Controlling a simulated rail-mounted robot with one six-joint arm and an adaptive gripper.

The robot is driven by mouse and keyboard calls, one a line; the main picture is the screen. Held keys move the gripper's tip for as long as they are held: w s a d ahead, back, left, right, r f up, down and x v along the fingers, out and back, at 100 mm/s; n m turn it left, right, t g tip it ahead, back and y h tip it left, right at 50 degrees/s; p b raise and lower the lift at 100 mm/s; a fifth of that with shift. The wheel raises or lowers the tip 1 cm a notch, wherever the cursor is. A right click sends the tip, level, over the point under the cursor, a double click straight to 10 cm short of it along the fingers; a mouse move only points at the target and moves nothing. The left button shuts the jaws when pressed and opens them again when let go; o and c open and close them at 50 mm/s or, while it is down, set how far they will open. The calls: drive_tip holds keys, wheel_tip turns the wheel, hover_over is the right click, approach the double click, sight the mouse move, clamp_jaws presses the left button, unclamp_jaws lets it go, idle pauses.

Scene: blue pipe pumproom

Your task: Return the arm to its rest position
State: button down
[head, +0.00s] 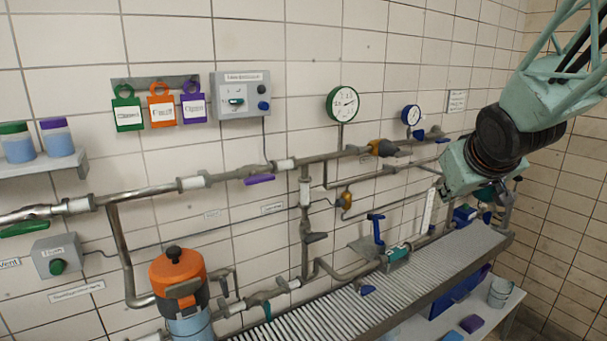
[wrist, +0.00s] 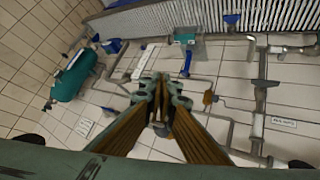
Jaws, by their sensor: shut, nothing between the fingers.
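My arm (head: 500,140) reaches in from the upper right in the head view, pale green with a black ribbed joint. Its lower end hangs in front of the wall near the right corner. The fingers cannot be made out there. In the wrist view my gripper (wrist: 160,128) shows from behind, its fingers together with nothing between them. It points toward the tiled wall and pipes and appears apart from them.
Pipes (head: 235,172) with valves and gauges run along the wall. A ribbed grey conveyor (head: 330,318) lies below. An orange-topped canister (head: 178,270) stands at lower left. A control box (head: 243,95) and hanging tags (head: 160,105) are on the wall. A green tank (wrist: 75,77) shows in the wrist view.

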drive_tip(key=s+a+g, duration=0.2)
drive_tip(key=s+a, duration=0.2)
drive_tip(key=s, duration=1)
drive_tip(key=s+a+f+m+g+y, duration=0.1)
drive_tip(key=s+a, duration=0.4)
drive_tip(key=s, duration=0.9)
drive_tip(key=s+a+g+y, duration=0.1)
drive_tip(key=s+a, duration=0.4)
drive_tip(key=s, duration=0.9)
drive_tip(key=shift+s+a+f+m+g, duration=0.2)
drive_tip(key=shift+s+f+m+g, duration=0.1)
drive_tip(key=shift+g, duration=0.5)
